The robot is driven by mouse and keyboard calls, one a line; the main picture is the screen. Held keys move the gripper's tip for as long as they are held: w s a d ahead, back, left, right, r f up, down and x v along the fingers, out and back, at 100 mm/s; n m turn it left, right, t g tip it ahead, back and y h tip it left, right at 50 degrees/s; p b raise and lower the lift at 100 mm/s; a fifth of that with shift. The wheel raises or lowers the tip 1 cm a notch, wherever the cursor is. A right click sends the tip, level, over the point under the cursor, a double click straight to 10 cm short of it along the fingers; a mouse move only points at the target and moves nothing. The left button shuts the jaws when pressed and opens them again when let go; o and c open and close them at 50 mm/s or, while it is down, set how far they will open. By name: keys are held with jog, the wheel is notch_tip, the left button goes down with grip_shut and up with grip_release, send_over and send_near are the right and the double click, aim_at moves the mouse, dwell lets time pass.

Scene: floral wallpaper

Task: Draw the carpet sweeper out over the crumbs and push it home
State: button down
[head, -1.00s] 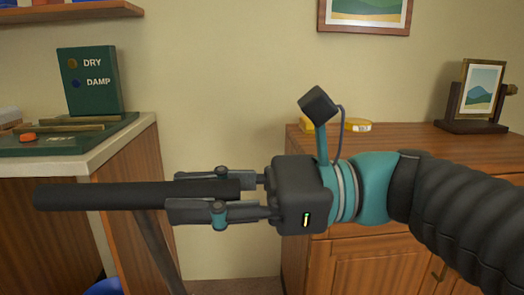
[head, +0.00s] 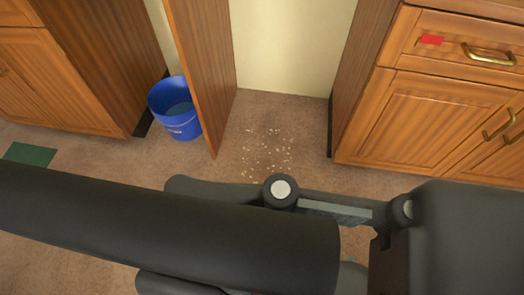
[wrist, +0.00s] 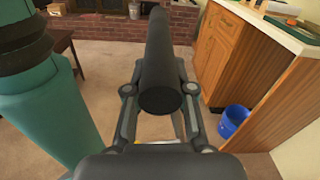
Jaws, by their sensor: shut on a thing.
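The crumbs (head: 267,153) are pale specks scattered on the carpet between the wooden panel and the drawer cabinet in the head view. The sweeper's thick black handle (head: 90,225) crosses the lower part of the head view and runs away from me in the wrist view (wrist: 160,75). My gripper (head: 165,235) is shut on this handle, a finger on each side, and is nearer the camera than the crumbs. The sweeper's head does not show; the handle and gripper hide part of the floor.
A blue bucket (head: 176,108) stands left of the upright wooden panel (head: 200,65). A wooden drawer cabinet (head: 440,110) with a red tag is at the right. A green patch (head: 30,154) lies on the carpet at left. Carpet (wrist: 110,55) is open ahead in the wrist view.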

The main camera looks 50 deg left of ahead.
jog(key=shift+s+d+r+n+g, duration=0.3)
jog(key=shift+s+d+r+n, duration=0.45)
jog(key=shift+s+r, duration=0.2)
jog(key=c, duration=1.7)
grip_release()
jog(key=shift+r, duration=0.1)
jog(key=o, duration=0.8)
jog(key=shift+w+a+f+m, duration=0.15)
jog(key=shift+w+f+m, duration=0.1)
jog(key=shift+f, duration=0.3)
jog(key=shift+w+a+f+m, duration=0.15)
jog(key=shift+f+m, duration=0.05)
jog(key=shift+f, duration=0.35)
jog(key=shift+w+f, duration=0.1)
